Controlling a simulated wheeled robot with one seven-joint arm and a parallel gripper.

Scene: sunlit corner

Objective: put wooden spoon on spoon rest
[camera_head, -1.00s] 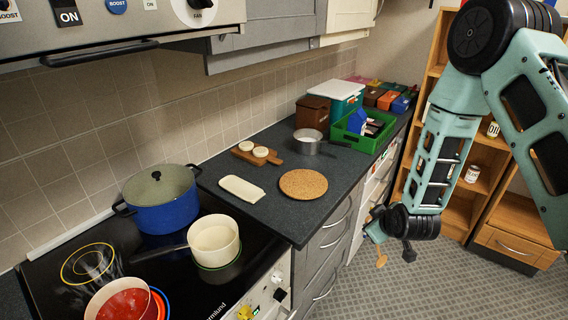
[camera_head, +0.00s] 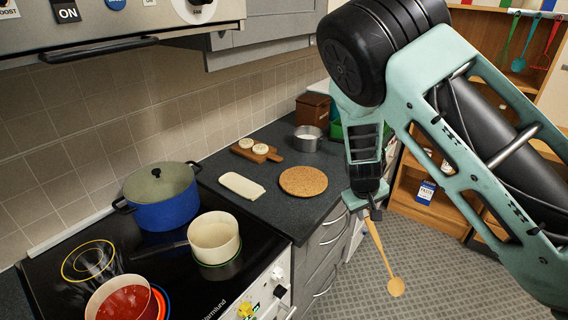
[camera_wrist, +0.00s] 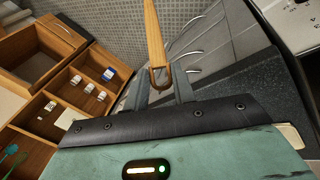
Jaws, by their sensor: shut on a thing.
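The wooden spoon (camera_head: 382,250) hangs from my gripper (camera_head: 370,208), bowl end down, over the floor in front of the drawers. In the wrist view my gripper (camera_wrist: 162,82) is shut on the handle end of the spoon (camera_wrist: 153,35), and the bowl is out of the frame. A cream, flat, oblong dish (camera_head: 241,186), which looks like the spoon rest, lies empty on the dark worktop, left of the spoon and apart from it.
A round cork mat (camera_head: 303,181) lies right of the dish. A board with two pale rounds (camera_head: 257,153) and a metal pan (camera_head: 307,139) stand behind. On the hob are a blue pot (camera_head: 162,200), a cream saucepan (camera_head: 214,238) and a red-filled pan (camera_head: 127,303). Shelves stand right.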

